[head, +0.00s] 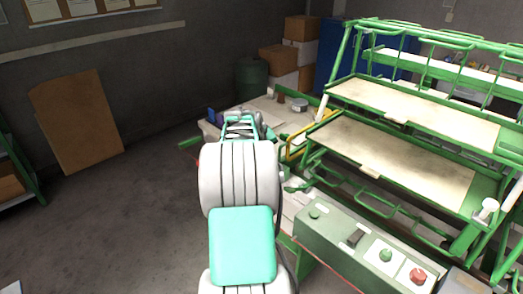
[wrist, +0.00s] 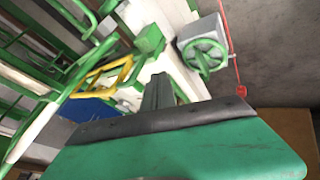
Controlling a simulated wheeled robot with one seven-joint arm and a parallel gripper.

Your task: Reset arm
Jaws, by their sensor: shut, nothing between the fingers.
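My arm rises from the bottom centre of the head view and reaches over the left end of the workbench (head: 292,214). Its far end is largely hidden behind my own arm links there. In the wrist view my gripper (wrist: 160,92) shows as dark grey fingers close together beyond the green wrist housing. The fingers are shut with nothing held. They point toward a pale bench surface between green frame parts. I cannot make out a buffing brush in either view.
A green rack with pale shelves (head: 410,160) stands right of my arm. A green control box (head: 350,236) with a red button sits in front of it. A grey box with a green handwheel (wrist: 205,55) is near my gripper. Open floor (head: 130,215) lies left.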

